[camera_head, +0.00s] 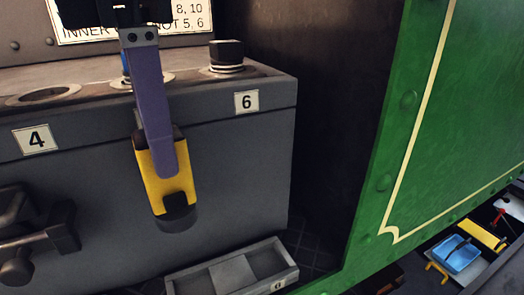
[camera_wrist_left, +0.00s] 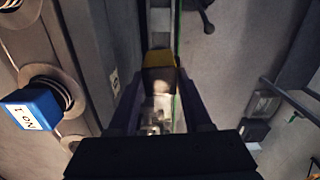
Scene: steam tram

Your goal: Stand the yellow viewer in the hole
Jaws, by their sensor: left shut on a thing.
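The yellow viewer (camera_head: 173,193) has black ends and hangs in front of the grey bench's face, slightly tilted. My left gripper (camera_head: 165,160) is shut on it, and one purple finger hides part of it. In the left wrist view the viewer (camera_wrist_left: 160,60) sits between the fingertips. An open round hole (camera_head: 43,95) shows in the bench top above the label 4. The viewer is below the level of that top and to the right of this hole. My right gripper is not in view.
A black-capped piece (camera_head: 226,52) stands in the place above label 6. A blue-capped piece (camera_wrist_left: 33,110) stands left of the fingers. A dark lever (camera_head: 35,235) juts out at lower left. A grey tray (camera_head: 278,262) lies below, and a green panel (camera_head: 440,130) stands right.

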